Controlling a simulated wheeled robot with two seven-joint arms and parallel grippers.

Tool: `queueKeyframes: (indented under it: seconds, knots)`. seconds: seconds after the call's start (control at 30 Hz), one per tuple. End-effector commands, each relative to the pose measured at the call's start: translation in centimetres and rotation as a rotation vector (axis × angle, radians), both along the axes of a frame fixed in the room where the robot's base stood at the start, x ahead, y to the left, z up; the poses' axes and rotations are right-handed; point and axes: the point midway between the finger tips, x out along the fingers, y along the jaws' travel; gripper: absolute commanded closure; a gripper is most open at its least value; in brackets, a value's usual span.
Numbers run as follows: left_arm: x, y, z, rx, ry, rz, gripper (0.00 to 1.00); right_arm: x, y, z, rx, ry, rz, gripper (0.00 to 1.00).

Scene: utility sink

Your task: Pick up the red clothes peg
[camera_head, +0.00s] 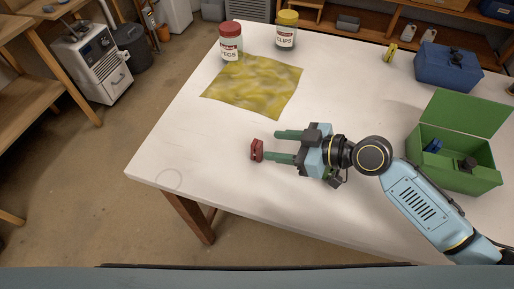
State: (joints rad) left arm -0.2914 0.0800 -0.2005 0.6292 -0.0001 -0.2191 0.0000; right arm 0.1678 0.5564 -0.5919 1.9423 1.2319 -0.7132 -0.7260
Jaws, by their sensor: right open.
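The red clothes peg (257,150) is on the white table, a small dark red piece near the table's left part. My right gripper (276,145) comes in from the right with its two green fingers pointing left. The fingers are apart and the gripper is open. The peg is at the tip of the lower finger, just left of it; I cannot tell whether they touch. The upper finger is clear of the peg. My left gripper is not in view.
A yellow cloth (254,85) lies behind the gripper. A red-lidded jar (230,44) and a yellow-lidded jar (287,30) stand at the back. An open green box (478,178) and a blue box (448,68) are at the right. The table's front left is clear.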

Motion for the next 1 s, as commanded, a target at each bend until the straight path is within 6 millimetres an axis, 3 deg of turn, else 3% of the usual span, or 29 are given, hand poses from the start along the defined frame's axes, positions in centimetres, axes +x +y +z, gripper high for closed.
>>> queueKeyframes:
  seconds: [0.23, 0.57, 0.9, 1.0]
  knots:
    - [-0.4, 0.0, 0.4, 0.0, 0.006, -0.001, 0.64, 1.3, 2.9, -1.2, 0.002, 0.0, 0.001, 0.53]
    - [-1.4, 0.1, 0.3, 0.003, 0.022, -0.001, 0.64, 1.5, 3.4, -1.6, 0.0, 0.0, 0.0, 0.54]
    - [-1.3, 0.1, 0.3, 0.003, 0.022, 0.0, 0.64, 1.5, 3.4, -1.6, 0.0, 0.0, 0.0, 0.99]
    - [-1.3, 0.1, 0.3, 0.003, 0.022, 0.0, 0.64, 1.5, 3.4, -1.5, 0.0, 0.0, 0.0, 1.0]
